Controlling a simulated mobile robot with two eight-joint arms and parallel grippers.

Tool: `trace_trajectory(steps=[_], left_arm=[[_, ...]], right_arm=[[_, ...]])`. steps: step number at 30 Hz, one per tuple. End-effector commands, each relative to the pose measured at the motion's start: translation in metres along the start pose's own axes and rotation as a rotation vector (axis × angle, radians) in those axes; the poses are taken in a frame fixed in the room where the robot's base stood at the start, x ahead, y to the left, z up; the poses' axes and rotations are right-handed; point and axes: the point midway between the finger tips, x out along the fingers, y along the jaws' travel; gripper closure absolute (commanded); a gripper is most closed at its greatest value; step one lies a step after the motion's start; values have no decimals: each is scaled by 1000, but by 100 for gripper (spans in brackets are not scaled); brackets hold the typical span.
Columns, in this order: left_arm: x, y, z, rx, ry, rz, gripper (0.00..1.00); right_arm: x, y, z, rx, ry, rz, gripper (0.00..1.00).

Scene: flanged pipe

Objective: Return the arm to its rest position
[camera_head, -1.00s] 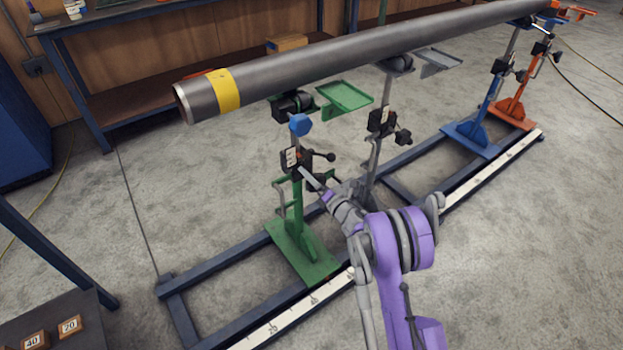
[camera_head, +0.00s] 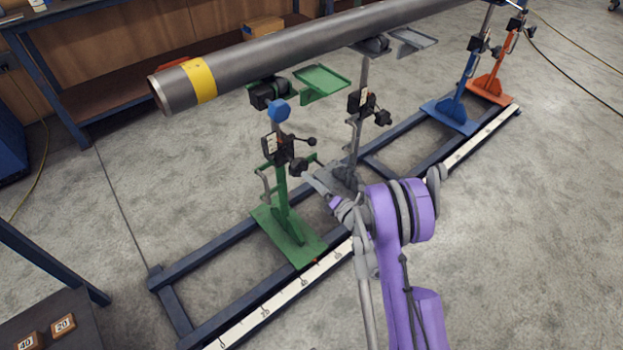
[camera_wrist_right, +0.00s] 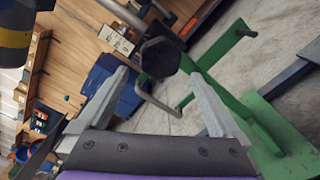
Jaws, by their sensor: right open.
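My right arm (camera_head: 405,230) is purple and grey and reaches in from the bottom of the head view. My right gripper (camera_head: 320,187) is small there, just right of the green stand's post. In the right wrist view the gripper (camera_wrist_right: 160,72) has its two grey fingers spread, with nothing held. A dark knob (camera_wrist_right: 160,57) shows beyond and between the fingertips; I cannot judge the exact gap. The green stand (camera_head: 281,190) stands upright under the pipe's near end. My left gripper is not in view.
A long steel pipe (camera_head: 300,45) with a yellow band (camera_head: 199,80) runs above several stands. Grey (camera_head: 355,130), blue (camera_head: 460,95) and orange (camera_head: 495,75) stands share a blue rail frame (camera_head: 215,250). A workbench (camera_head: 130,80) stands behind. The floor at right is clear.

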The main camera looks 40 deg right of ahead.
Motion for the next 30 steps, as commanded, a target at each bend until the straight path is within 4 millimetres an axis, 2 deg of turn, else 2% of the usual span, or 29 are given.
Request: trace_trajectory(steps=[12,15,17,23,26,30], left_arm=[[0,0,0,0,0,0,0],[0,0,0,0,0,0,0],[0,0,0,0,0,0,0],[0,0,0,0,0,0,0],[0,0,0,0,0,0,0],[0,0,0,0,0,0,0]], right_arm=[[0,0,0,1,-1,0,0],[3,6,3,27,-13,-6,0],[5,16,8,70,-36,-18,0],[10,69,32,383,-180,-114,0],[2,92,37,581,-260,-183,0],[-21,117,29,855,-359,-294,0]])
